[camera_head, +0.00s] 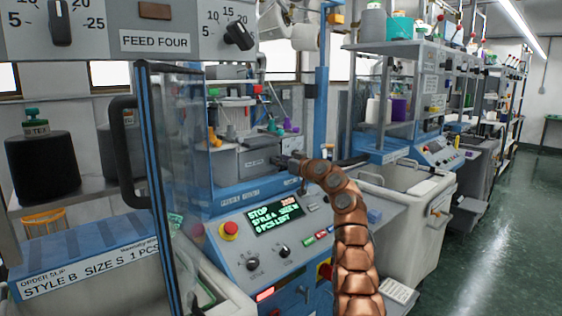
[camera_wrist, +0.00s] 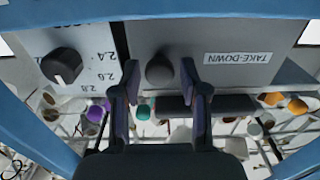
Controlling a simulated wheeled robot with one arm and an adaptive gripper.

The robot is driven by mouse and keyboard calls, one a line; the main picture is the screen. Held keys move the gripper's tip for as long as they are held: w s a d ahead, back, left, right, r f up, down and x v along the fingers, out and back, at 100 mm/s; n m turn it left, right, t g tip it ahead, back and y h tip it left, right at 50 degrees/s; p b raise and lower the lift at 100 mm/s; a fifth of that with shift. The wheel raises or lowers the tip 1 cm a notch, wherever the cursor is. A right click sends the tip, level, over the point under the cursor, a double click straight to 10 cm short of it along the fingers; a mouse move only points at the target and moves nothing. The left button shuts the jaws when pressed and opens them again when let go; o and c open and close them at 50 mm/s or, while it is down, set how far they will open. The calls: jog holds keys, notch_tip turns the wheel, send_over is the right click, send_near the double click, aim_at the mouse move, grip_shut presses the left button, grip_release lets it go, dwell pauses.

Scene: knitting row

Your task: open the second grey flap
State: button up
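A grey panel (camera_wrist: 230,35) labelled TAKE-DOWN, with a round dark knob (camera_wrist: 160,70), fills the upper wrist view; its lettering appears upside down. In the head view a labelled grey front (camera_head: 256,161) sits inside the blue-framed machine, left of my gripper (camera_head: 290,161). I cannot tell from these views which flap counts as the second. In the wrist view my gripper (camera_wrist: 160,78) is open, its two dark fingers apart on either side of the knob. Contact with the knob is not clear. The panel looks shut.
A clear door (camera_head: 165,180) with a black handle (camera_head: 127,150) stands open at the left. A control panel with a screen (camera_head: 274,218) and a red stop button (camera_head: 229,230) lies below. A numbered dial (camera_wrist: 62,65) sits beside the panel. The green aisle floor (camera_head: 500,220) is clear at right.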

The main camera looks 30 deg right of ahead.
grip_shut()
jog(key=shift+s+a+f+b, duration=0.1)
jog(key=shift+f+b, duration=0.1)
jog(key=shift+b, duration=0.4)
